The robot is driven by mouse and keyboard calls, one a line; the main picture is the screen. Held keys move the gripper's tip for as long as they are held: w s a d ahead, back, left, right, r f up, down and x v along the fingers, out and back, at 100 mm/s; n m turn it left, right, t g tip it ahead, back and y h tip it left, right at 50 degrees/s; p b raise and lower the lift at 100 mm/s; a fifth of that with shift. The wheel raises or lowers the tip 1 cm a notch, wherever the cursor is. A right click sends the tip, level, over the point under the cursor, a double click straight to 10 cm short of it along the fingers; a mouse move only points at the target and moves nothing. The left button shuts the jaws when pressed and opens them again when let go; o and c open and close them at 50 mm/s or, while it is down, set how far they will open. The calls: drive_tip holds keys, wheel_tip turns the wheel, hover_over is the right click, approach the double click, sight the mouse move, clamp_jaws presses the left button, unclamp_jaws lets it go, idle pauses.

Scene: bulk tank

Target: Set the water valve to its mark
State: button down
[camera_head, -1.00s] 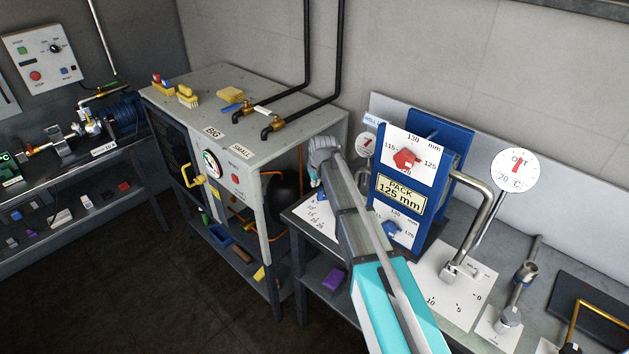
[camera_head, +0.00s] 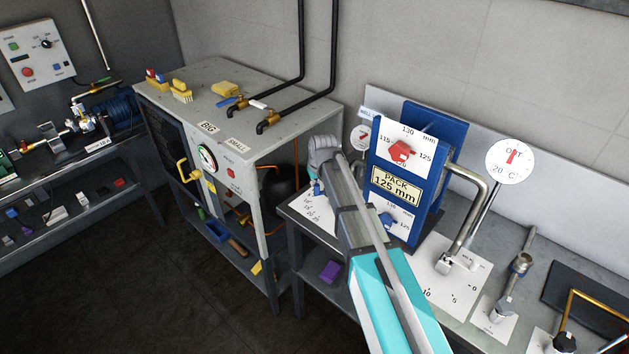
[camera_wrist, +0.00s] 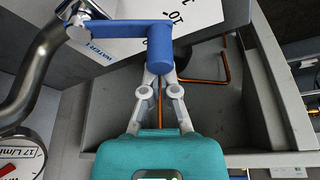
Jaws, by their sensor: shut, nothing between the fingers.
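The water valve has a blue lever (camera_wrist: 120,28) with an upright blue cylindrical knob (camera_wrist: 160,50), over a white scale plate (camera_wrist: 195,12) in the wrist view. The plate carries printed numbers and part of a "WATER" label; the set mark cannot be made out. My gripper (camera_wrist: 160,78) is shut and empty, its fingertips right at the near side of the knob; whether they touch it I cannot tell. In the head view the scale plate (camera_head: 316,209) shows left of my arm, with a bit of blue beside it; my fingers are mostly hidden there.
A curved grey pipe (camera_wrist: 28,85) and a round "17 L/min" gauge (camera_wrist: 18,160) lie left in the wrist view. The blue PACK stand (camera_head: 397,187) rises right of my arm. The grey cabinet (camera_head: 262,130) stands to the left.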

drive_tip(key=shift+w+a, duration=0.1)
drive_tip(key=shift+w, duration=0.05)
wheel_tip(320, 180, up, 9)
drive_tip(key=p, duration=0.9)
drive_tip(key=shift+w+r, duration=0.15)
drive_tip(key=shift+r, duration=0.05)
idle(0.4)
idle(0.5)
